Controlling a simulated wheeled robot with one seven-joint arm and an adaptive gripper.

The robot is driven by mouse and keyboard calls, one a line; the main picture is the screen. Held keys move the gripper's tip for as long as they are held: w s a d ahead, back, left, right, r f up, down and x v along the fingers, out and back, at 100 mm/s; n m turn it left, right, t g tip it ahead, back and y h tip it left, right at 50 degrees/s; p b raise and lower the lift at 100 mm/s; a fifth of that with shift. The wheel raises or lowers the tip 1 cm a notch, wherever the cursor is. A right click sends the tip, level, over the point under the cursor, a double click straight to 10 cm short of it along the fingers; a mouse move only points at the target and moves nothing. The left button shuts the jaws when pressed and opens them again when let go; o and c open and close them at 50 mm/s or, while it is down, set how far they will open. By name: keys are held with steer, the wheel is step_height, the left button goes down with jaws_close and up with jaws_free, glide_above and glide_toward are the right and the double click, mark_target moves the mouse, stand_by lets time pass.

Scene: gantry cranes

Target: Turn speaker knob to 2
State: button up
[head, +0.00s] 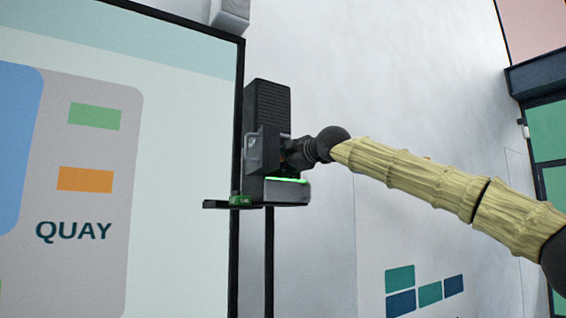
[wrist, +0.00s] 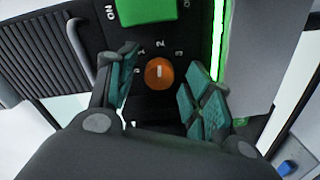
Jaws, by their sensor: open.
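The black speaker (head: 268,108) with a ribbed grille stands at the centre of the head view. Its control panel fills the upper middle of the wrist view. The orange round knob (wrist: 158,74) sits there, with the marks 0, 1, 2 and 3 around it. Its white line stands about upright in the picture, in line with the 2; I cannot tell which end is the pointer. My gripper (wrist: 160,88) is open, with one teal-padded finger on each side of the knob. The fingers look apart from it. In the head view my gripper (head: 293,153) is at the speaker, its fingers unclear.
A large green button (wrist: 146,10) marked ON is close above the knob. A grey handle (wrist: 80,42) is beside the left finger. A glowing green strip (wrist: 218,42) runs to the right. A big screen (head: 180,60) labelled QUAY stands left of the speaker.

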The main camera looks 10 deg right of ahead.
steer(key=v, duration=1.1)
steer(key=shift+s+d, duration=0.25)
steer(key=shift+s, duration=0.05)
steer(key=shift+d, duration=0.1)
